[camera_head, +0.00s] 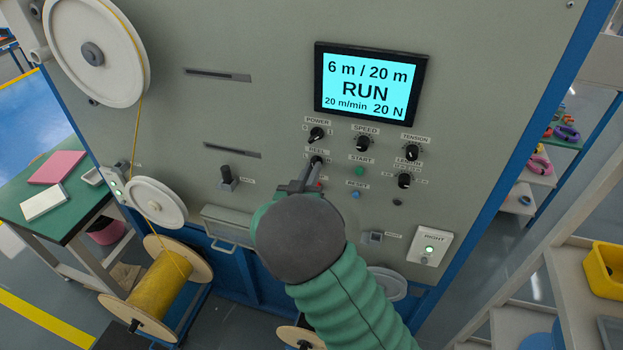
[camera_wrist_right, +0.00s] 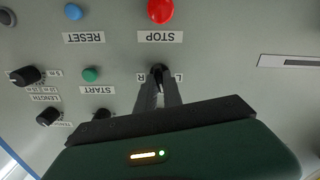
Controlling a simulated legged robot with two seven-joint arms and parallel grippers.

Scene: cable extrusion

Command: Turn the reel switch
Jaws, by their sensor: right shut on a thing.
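The reel switch (camera_head: 316,161) is a small black knob under the REEL label on the grey machine panel. It also shows in the right wrist view (camera_wrist_right: 158,72), between the L and R marks. My right gripper (camera_head: 312,172) reaches up to the panel, its fingers shut on this knob. In the right wrist view the fingertips (camera_wrist_right: 158,84) close around the knob, hiding part of it. The green arm covers the panel below. My left gripper is in neither view.
The screen (camera_head: 368,84) reads 6 m / 20 m, RUN, 20 m/min, 20 N. Close to the fingers are the red STOP button (camera_wrist_right: 160,10), green START button (camera_head: 359,172), blue RESET button (camera_head: 355,194) and power knob (camera_head: 316,134). A yellow cable spool (camera_head: 160,290) stands lower left.

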